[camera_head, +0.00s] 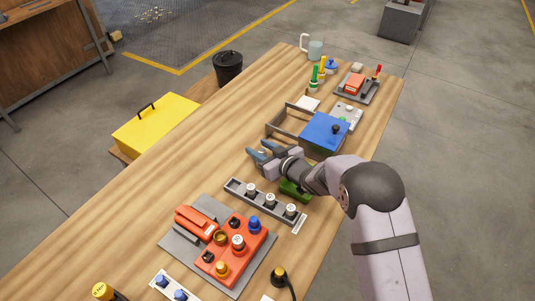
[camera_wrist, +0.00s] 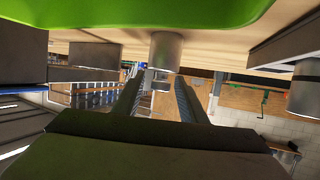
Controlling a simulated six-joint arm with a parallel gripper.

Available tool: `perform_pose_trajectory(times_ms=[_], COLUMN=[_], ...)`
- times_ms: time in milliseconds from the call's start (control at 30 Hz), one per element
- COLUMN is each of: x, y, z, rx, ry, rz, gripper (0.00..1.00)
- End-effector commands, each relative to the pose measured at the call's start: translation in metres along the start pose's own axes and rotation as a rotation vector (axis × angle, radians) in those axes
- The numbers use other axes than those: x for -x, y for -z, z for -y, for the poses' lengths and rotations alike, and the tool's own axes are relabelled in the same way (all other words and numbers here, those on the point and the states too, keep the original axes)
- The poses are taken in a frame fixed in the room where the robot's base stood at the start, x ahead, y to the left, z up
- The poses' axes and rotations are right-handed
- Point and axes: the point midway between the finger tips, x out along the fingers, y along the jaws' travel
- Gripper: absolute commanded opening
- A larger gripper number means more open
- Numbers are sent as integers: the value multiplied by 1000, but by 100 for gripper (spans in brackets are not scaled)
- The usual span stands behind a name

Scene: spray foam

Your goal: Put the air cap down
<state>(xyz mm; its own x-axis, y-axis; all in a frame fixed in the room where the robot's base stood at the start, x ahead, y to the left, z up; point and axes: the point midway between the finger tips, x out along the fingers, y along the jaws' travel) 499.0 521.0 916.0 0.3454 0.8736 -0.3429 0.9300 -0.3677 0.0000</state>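My gripper (camera_head: 259,154) is low over the bench, just behind a grey rack (camera_head: 236,187). Its two blue-grey fingers stand apart, and I see nothing clearly held between them. In the wrist view the fingers (camera_wrist: 158,88) are also apart, with a silver cylinder (camera_wrist: 165,50) showing near the tips; I cannot tell whether it is the air cap. The rack carries three small pale-topped pieces: one at left (camera_head: 251,189), one in the middle (camera_head: 270,200) and one at right (camera_head: 291,211). I cannot tell which, if any, is the air cap.
A green object (camera_head: 295,190) lies under my wrist and fills the top of the wrist view (camera_wrist: 140,10). A red tool station (camera_head: 222,263) sits in front of the rack. A blue box (camera_head: 322,131) and a grey frame stand behind my gripper. The bench's left side is clear.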

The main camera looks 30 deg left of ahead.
Motion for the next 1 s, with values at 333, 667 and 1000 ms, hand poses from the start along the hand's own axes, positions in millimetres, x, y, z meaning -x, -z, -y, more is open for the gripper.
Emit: perform_pose_trajectory(times_ms=[333,667,1000], x=[38,49,49], y=[0,0,0], z=[0,0,0], rx=[1,0,0], ry=[0,0,0], rz=[-1,0,0], gripper=[38,38,38])
